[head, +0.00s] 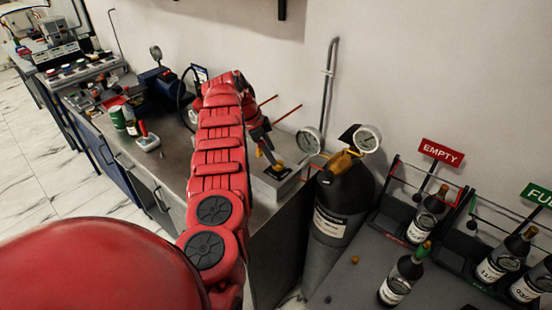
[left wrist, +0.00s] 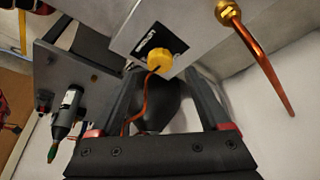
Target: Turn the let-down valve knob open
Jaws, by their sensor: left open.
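A yellow knob (left wrist: 171,61) sits on a grey box with a black label (left wrist: 146,41) in the left wrist view. I take it for the let-down valve knob; its label is not readable. In the head view a small yellow part (head: 279,171) shows on the grey box (head: 272,187), beside my gripper. My left gripper (left wrist: 158,72) is open and empty, its fingertips just short of the knob, which lies ahead between them. My left gripper (head: 264,148) is partly hidden by my arm in the head view. My right gripper is not in view.
A black gas cylinder (head: 340,205) with a yellow top stands right of the box, with a gauge (head: 367,138) above and another gauge (head: 308,140) beside it. A copper tube (left wrist: 262,60) projects near the knob.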

